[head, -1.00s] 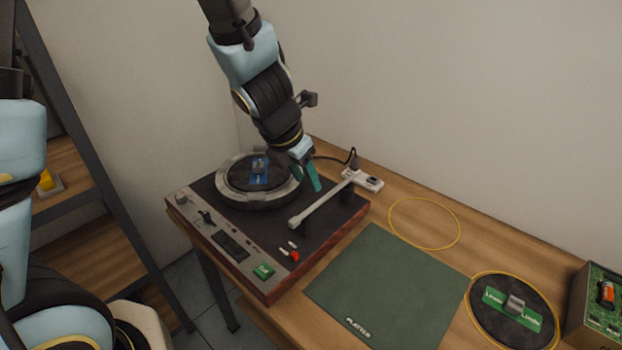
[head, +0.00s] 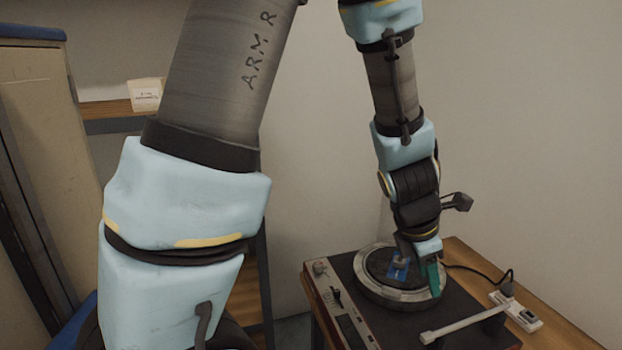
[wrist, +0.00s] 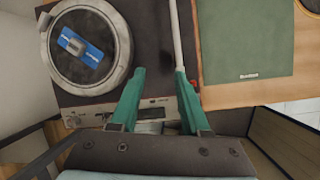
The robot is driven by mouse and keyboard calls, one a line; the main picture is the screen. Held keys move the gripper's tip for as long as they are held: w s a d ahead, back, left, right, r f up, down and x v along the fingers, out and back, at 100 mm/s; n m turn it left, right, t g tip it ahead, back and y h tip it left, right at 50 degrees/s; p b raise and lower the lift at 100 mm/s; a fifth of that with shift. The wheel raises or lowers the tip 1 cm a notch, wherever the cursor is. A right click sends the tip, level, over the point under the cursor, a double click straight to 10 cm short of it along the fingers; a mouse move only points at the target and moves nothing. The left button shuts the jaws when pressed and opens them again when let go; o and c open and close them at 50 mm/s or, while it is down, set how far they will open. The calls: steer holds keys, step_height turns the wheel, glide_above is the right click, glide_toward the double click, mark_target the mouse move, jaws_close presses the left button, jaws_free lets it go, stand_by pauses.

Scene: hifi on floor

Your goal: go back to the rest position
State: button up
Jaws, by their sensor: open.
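My gripper shows in the wrist view (wrist: 158,95) with its two green fingers spread apart and nothing between them. In the head view my gripper (head: 436,276) hangs from my arm at the right side of the turntable platter. The turntable (head: 340,300) stands on the wooden table, partly cut off by the lower edge. Its round platter (wrist: 115,75) carries a blue label plate with a grey knob (wrist: 82,47), which also shows in the head view (head: 398,270). The gripper fingers are beside this plate and apart from it.
The pale tonearm (head: 465,327) lies along the turntable's right side, close to my gripper. A white power strip (head: 518,312) with a black cable is behind it. A green mat (wrist: 245,45) lies right of the turntable. A wall stands behind the table.

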steer(key=w+a+m+y+b, duration=0.1)
steer(key=w+a+m+y, duration=0.1)
steer(key=a+m, duration=0.7)
steer(key=w+a+m+y+b, duration=0.1)
steer(key=a+m, duration=0.9)
steer(key=a, duration=1.2)
steer(key=w+y, duration=0.1)
steer(key=w, duration=0.1)
steer(key=shift+w+r+b, duration=0.2)
steer(key=shift+w+b, duration=0.15)
steer(key=shift+b, duration=0.05)
